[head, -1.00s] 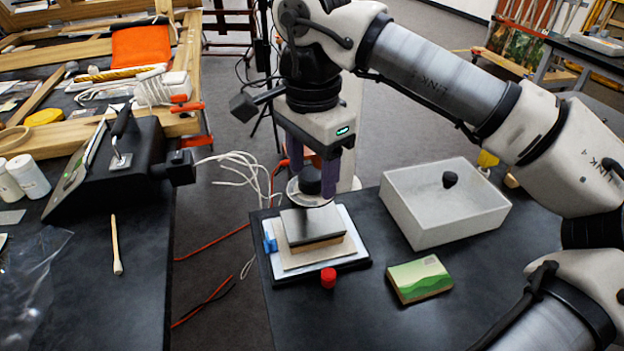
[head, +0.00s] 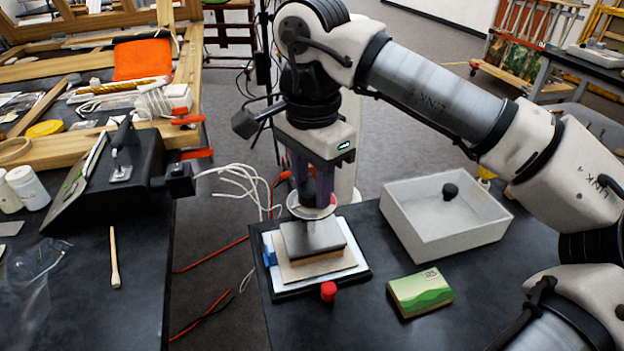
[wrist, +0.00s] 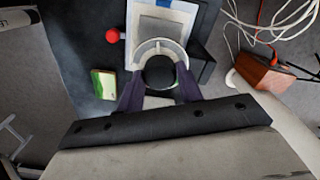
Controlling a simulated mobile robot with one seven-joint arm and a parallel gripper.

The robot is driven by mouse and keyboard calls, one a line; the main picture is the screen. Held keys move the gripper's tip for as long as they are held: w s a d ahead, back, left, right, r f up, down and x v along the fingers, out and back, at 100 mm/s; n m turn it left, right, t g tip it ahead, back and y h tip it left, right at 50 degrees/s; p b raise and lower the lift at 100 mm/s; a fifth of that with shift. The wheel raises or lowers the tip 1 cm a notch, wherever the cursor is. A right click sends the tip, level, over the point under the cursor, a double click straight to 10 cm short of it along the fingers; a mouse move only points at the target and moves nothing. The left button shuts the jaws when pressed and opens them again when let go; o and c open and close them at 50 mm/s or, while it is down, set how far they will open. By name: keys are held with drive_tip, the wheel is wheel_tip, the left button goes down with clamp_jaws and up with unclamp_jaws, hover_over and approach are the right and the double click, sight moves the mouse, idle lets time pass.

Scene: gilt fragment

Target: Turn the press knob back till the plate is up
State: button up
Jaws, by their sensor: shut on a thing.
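The press stands on the dark table, with a pale board on its black base (head: 350,274). Its grey metal plate (head: 330,238) lies on or just above a brown block (head: 318,264); I cannot make out a gap. A short stem (head: 311,229) rises from the plate to a pale ring (head: 299,211). The dark press knob (wrist: 160,72) shows inside the ring in the wrist view. My gripper (head: 312,197) points down from above, its purple fingers shut on the knob and hiding most of it in the head view.
A red knob (head: 328,291) is at the press's front edge and a blue clip (head: 268,256) at its left. A green card box (head: 421,293) and a white tray (head: 440,230) lie to the right. Loose cables hang in the gap left of the table.

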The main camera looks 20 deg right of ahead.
drive_tip(key=n, duration=0.8)
drive_tip(key=shift+p, duration=0.35)
drive_tip(key=n, duration=0.3)
drive_tip(key=shift+n+p, duration=0.3)
drive_tip(key=shift+n, duration=1.9)
drive_tip(key=o, duration=1)
drive_tip(key=shift+r+p, duration=0.15)
drive_tip(key=shift+p, duration=0.15)
